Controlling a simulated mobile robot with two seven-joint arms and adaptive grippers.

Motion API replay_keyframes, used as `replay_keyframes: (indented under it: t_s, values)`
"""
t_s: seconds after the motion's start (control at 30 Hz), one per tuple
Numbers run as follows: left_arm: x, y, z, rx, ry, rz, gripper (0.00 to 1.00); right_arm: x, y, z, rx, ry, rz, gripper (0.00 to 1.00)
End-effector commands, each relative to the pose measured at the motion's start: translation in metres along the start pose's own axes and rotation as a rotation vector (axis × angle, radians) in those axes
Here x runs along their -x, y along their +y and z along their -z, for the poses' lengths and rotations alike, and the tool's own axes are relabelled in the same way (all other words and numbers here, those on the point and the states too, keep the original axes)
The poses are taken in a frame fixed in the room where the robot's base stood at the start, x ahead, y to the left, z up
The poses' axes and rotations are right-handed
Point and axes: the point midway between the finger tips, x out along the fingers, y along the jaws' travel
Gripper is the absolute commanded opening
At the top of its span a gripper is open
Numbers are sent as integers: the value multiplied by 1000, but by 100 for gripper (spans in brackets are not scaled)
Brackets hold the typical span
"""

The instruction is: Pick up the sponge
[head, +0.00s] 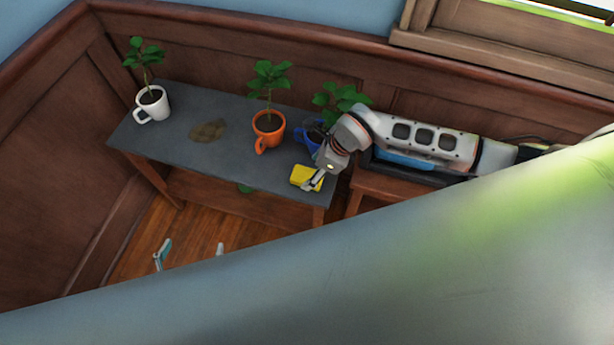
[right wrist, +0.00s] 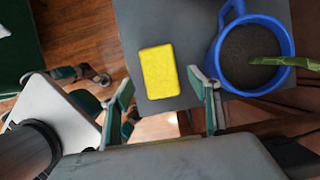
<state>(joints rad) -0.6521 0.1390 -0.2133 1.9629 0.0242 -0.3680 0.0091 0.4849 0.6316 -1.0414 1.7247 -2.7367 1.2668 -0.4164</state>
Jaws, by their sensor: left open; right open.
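The yellow sponge (head: 303,175) lies on the grey tabletop near its right front corner. It also shows in the right wrist view (right wrist: 159,72), flat, just beyond and between the fingertips. My right gripper (head: 315,182) is at the sponge's right side in the head view, pointing down and partly covering it. In the right wrist view its two fingers (right wrist: 161,82) are spread wide with nothing gripped. Whether they touch the sponge cannot be told. My left gripper (head: 190,250) is open and empty, low over the floor in front of the table; only its fingertips show.
A blue mug with a plant (head: 306,137) stands close behind the sponge; it also shows in the right wrist view (right wrist: 290,50).

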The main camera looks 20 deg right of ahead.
Motion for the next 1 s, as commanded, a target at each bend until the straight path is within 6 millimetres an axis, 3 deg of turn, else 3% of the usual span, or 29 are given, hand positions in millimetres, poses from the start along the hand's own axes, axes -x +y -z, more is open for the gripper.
replay_keyframes:
  t_s: [0.23,1.0]
  values:
    - [-1,0,-1,0,-1,0,84,-30,1,0,-1,0,-2,61]
    - [-2,-1,0,-1,2,2,84,-36,0,2,-1,0,-1,61]
